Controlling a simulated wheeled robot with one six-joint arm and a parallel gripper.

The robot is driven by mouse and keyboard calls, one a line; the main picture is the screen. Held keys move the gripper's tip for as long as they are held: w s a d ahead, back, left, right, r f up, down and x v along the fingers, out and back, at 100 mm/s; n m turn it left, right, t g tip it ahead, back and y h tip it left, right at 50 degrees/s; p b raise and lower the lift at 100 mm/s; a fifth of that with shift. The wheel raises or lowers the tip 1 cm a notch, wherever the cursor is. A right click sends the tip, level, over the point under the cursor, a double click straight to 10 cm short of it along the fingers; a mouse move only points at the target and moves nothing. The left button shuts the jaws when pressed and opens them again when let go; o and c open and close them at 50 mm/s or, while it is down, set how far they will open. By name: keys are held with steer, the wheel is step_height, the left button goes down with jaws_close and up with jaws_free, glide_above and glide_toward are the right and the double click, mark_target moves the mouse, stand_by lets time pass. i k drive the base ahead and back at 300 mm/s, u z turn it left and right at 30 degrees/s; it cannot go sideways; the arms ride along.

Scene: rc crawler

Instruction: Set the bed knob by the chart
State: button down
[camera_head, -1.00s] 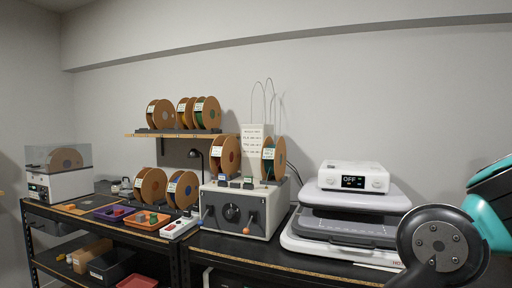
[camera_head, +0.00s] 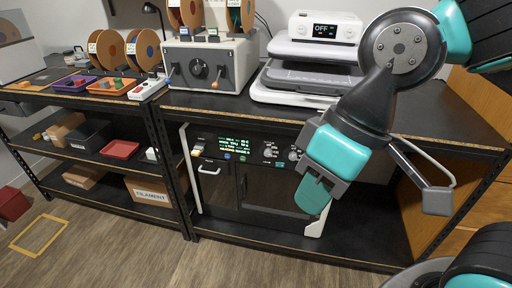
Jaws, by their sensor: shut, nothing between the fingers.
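Below the benchtop stands a dark-fronted machine (camera_head: 262,190) with a lit green text display (camera_head: 236,145). To the right of the display are two light round knobs, a left one (camera_head: 270,150) and a right one (camera_head: 294,153); their labels are too small to read. My arm hides the machine's upper right part.
On the bench are a grey box (camera_head: 236,68) with a dial and levers, a flat press-like device (camera_head: 285,88) and a white unit (camera_head: 325,27) reading OFF. Shelves hold trays and a FILAMENT box (camera_head: 149,193). The floor (camera_head: 130,255) in front is clear; a wooden panel stands right.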

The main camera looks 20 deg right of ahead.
mark_target(293, 155)
steer(key=u, duration=1.75)
steer(key=i, duration=1)
steer(key=z, duration=2.2)
